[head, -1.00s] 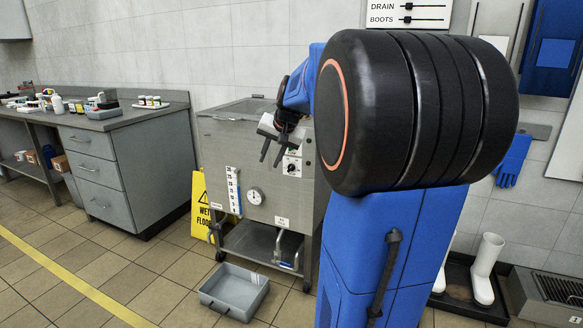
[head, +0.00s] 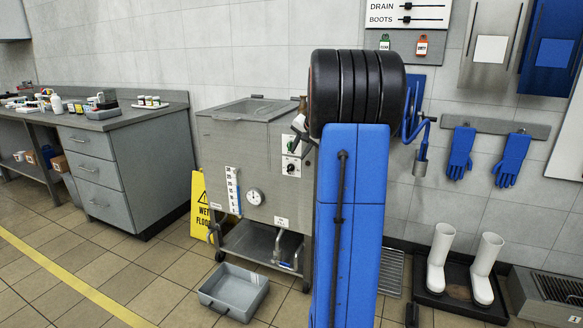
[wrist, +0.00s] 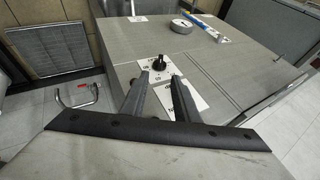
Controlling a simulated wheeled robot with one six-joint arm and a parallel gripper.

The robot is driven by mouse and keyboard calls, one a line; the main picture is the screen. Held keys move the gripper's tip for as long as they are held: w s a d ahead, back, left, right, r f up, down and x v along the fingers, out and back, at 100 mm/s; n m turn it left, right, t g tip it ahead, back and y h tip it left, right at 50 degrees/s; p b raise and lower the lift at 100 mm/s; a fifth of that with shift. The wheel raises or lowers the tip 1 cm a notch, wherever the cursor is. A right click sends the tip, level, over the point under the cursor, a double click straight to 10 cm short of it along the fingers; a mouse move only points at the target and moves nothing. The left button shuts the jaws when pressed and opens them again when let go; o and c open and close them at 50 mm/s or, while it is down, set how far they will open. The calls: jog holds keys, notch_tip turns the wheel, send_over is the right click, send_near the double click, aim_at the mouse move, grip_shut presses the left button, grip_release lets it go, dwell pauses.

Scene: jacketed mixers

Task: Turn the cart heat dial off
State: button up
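The steel cart (head: 226,150) stands in the middle of the head view. Its black heat dial (head: 291,169) sits on a white plate on the cart's front, and it also shows in the wrist view (wrist: 158,64) with the cart turned sideways. My gripper (wrist: 160,76) is open and empty in the wrist view. Its two fingers point toward the dial's plate, with the dial just beyond and between the fingertips. I see no contact, and the dial's exact setting is too small to read. A second white plate (wrist: 189,98) is partly behind one finger. My arm hides most of the gripper in the head view.
A round gauge (head: 254,196) and a level strip (head: 233,190) are on the cart front. A grey tub (head: 234,291) lies on the floor before it. A yellow wet-floor sign (head: 202,207) stands at its left. White boots (head: 487,268) stand at right.

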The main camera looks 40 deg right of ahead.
aim_at(291, 166)
jog(key=x, duration=1.1)
jog(key=shift+w+f, duration=0.2)
grip_shut()
